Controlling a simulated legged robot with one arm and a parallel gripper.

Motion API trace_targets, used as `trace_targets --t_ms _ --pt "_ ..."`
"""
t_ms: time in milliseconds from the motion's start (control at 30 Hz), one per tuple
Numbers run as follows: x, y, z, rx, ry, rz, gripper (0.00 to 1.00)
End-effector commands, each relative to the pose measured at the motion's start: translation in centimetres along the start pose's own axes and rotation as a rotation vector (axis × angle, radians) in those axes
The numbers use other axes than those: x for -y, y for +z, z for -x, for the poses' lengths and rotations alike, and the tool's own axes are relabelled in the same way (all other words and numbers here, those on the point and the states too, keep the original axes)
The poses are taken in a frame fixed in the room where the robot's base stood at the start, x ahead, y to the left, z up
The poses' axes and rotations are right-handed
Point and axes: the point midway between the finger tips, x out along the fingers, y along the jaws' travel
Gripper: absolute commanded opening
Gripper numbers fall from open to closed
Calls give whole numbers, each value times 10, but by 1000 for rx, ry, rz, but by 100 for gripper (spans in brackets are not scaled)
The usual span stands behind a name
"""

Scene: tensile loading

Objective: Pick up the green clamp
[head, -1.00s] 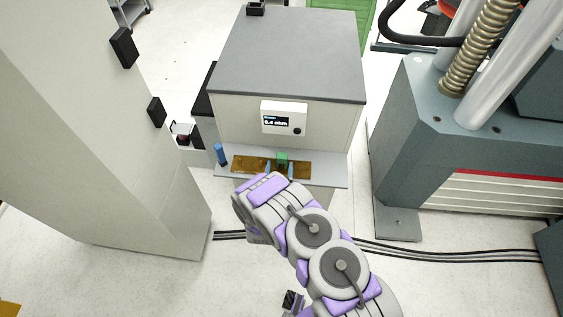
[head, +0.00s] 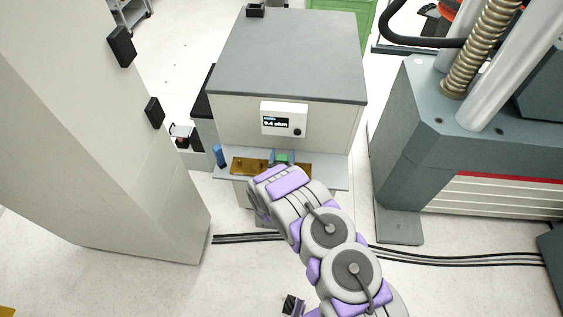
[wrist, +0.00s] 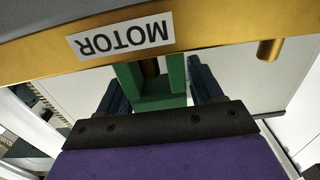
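The green clamp (head: 281,158) sits at the brass-coloured bar (head: 246,165) on the ledge of the grey-topped cabinet. In the wrist view the clamp (wrist: 158,92) is close up, beside the bar's "MOTOR" label (wrist: 122,37). My gripper (head: 282,156) has its two blue fingers on either side of the clamp. In the wrist view the fingers of my gripper (wrist: 160,85) flank the clamp and look open, with little room at the sides. Contact cannot be told. The fingertips are partly hidden behind the bar and clamp.
A blue cylinder (head: 220,155) stands at the ledge's left end. The cabinet (head: 288,55) with a small display (head: 284,120) rises behind the ledge. A large pale column (head: 95,140) is at left and a grey testing machine (head: 430,150) at right. Cables (head: 460,258) run along the floor.

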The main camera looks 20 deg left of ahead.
Motion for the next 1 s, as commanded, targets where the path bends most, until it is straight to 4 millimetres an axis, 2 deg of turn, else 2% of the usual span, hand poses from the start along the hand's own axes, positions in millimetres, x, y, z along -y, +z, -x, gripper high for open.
trace_targets --t_ms 67,500,767,1000 --pt "0 0 0 0 0 0 57" --pt "0 0 0 0 0 -1 15" --pt "0 -2 0 0 0 -1 14" --pt "1 -23 -1 -3 0 -3 14"
